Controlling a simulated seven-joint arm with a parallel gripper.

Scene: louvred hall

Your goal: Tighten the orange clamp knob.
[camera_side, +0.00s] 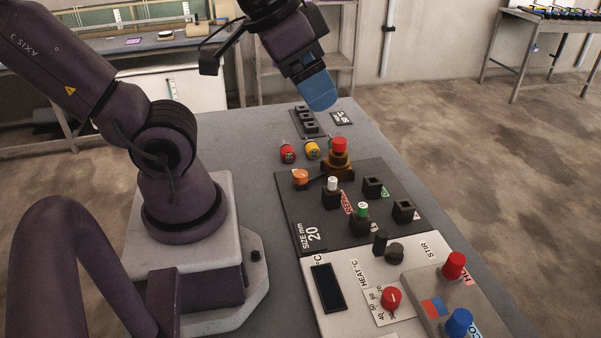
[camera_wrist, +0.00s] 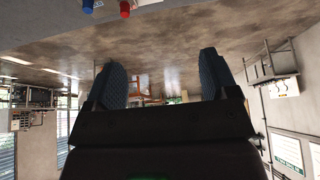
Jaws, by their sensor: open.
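The orange clamp knob (camera_side: 300,177) shows in the side view at the back left corner of the dark board, just left of a brown stand with a red top (camera_side: 339,150). My gripper (camera_side: 320,105) hangs above the far part of the bench, higher than the knob and apart from it. In the side view its blue fingers overlap each other. In the wrist view my gripper (camera_wrist: 164,75) has its two blue fingers wide apart with nothing between them. The knob does not show in the wrist view.
The dark board (camera_side: 322,231) carries white-topped and green-topped pegs and black sockets. Red (camera_side: 288,155) and yellow (camera_side: 311,150) cylinders stand behind the knob. A black rack (camera_side: 305,117) is farther back. A heater panel (camera_side: 325,320) and a grey box (camera_side: 425,290) with red and blue knobs are nearer.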

